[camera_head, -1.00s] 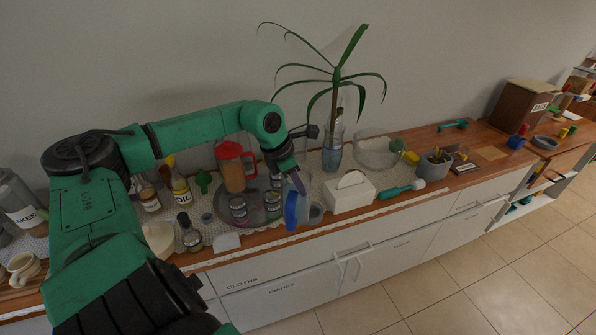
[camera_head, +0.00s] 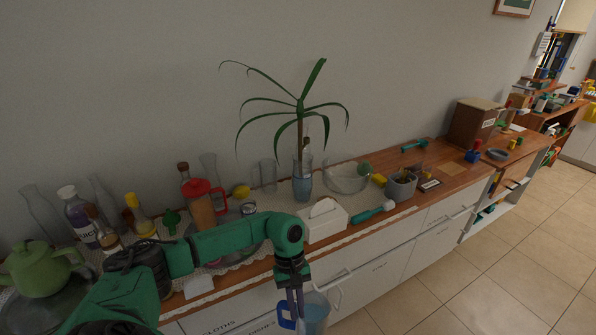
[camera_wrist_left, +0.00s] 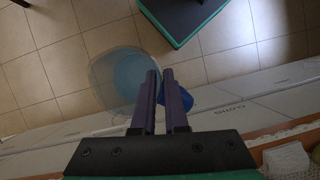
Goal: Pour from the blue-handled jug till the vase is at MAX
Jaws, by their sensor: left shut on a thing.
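My left gripper (camera_head: 294,296) is shut on the blue handle (camera_head: 287,316) of a clear jug (camera_head: 318,314). The jug holds blue liquid and is in front of the cabinet doors, off the counter. In the left wrist view the jug (camera_wrist_left: 125,75) is left of the fingers (camera_wrist_left: 160,82), and part of the blue handle (camera_wrist_left: 182,98) shows beside them. The glass vase (camera_head: 303,187) stands on the counter with a tall green plant in it and blue liquid inside. Its MAX mark is too small to make out. My right gripper is not in view.
A white tissue box (camera_head: 324,221) stands in front of the vase, with a glass bowl (camera_head: 346,180) to its right. A red-lidded pitcher (camera_head: 203,208) and several bottles crowd the left. A teal-handled brush (camera_head: 370,214) lies near the counter's front edge.

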